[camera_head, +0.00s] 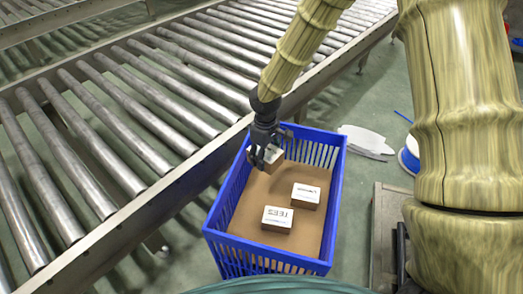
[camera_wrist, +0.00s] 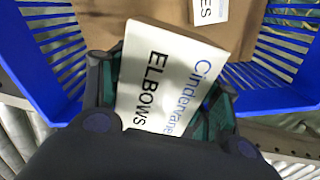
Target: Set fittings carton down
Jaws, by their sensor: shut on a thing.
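My gripper (camera_head: 266,150) is shut on a small carton with a white top (camera_wrist: 165,75), labelled "ELBOWS" and "Cindervane" in the wrist view. The carton sits between both fingers and is turned slightly. In the head view this held carton (camera_head: 273,155) is partly hidden by my gripper, inside the far-left corner of a blue slatted crate (camera_head: 338,190). I cannot tell whether its underside touches the crate's brown floor. Two similar cartons rest in the crate: one (camera_head: 277,218) at the front, reading like "TEES" upside down, and one (camera_head: 306,195) right of the middle.
A roller conveyor (camera_head: 130,120) runs along the crate's left side, its metal rail close to the crate wall. Bare brown floor (camera_head: 250,200) shows at the crate's left side and middle. A white flat item (camera_head: 365,140) and a blue-and-white reel (camera_head: 410,157) lie to the right.

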